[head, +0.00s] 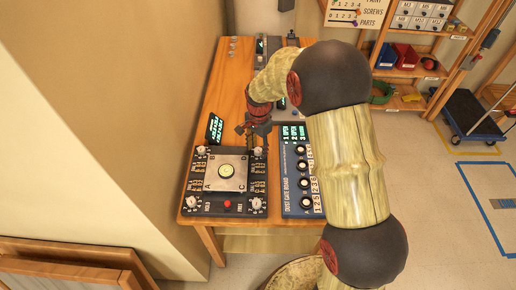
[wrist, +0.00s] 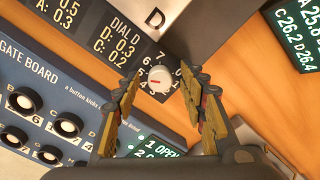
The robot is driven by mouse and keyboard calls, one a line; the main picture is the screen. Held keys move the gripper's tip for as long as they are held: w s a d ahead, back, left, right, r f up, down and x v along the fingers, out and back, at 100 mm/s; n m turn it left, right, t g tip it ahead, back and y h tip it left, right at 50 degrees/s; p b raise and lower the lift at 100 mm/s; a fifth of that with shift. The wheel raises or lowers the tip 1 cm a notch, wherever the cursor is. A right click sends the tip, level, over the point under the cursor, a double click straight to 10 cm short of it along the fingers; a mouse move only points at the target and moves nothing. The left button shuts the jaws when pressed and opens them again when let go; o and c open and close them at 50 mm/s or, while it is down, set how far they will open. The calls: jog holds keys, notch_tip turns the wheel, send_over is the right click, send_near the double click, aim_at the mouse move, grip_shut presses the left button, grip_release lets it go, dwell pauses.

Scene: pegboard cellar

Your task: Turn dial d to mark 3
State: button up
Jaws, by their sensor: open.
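Dial D (wrist: 160,78) is a round white knob with a red pointer line, on a dark panel with numerals around it. In the wrist view its red line points left, toward the 4 and 5 side; the exact mark is too small to tell. My gripper (wrist: 163,82) is open, its two fingers spread on either side of the dial in the picture. I cannot tell whether they touch it. In the head view, dial D (head: 258,152) is at the panel's upper right corner, with my gripper (head: 255,130) just beyond it.
The dust gate board (head: 291,195) with several black knobs lies right of the dial panel (head: 223,208). A red button (head: 227,204) is at the panel's front. A small green-lettered screen (head: 214,128) stands behind it. A wall (head: 150,100) is close on the left.

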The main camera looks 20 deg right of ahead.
jog(key=shift+c, duration=0.2)
grip_shut()
dwell(0.3)
